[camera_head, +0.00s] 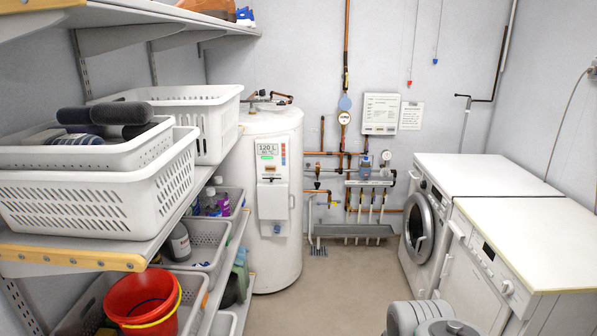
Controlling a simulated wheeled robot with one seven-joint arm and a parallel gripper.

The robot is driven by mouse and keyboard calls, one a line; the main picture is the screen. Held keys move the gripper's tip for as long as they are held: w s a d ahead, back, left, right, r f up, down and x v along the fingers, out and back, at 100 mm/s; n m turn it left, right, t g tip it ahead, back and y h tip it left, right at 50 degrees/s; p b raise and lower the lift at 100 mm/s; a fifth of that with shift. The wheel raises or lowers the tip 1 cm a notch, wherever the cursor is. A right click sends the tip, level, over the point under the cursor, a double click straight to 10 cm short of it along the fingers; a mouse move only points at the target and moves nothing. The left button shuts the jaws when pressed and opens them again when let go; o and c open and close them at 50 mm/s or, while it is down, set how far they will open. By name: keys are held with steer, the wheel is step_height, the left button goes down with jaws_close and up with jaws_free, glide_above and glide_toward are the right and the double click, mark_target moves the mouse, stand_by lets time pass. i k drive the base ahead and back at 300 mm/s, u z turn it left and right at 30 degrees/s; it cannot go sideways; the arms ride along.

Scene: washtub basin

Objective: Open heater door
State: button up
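The heater (294,240) is a tall white cylinder against the back wall, left of centre, with pipes at its top. Its front carries a panel with a "120 L" label (268,149). Below the label is a white rectangular cover (272,202), which looks shut and seems to be the heater door. A small handle-like part shows at the cover's right side. Grey rounded parts of my arm show at the bottom edge, right of centre, well short of the heater. My gripper is not in view.
Shelves on the left hold white baskets (95,204), grey crates and a red bucket (143,300), close to the heater's left side. A washing machine (418,222) and another white appliance (478,270) line the right. The floor (330,290) between is clear. Pipes and a wall box (380,113) are at the back.

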mark_target(274, 199)
steer(key=i, duration=2.65)
steer(key=u, duration=2.65)
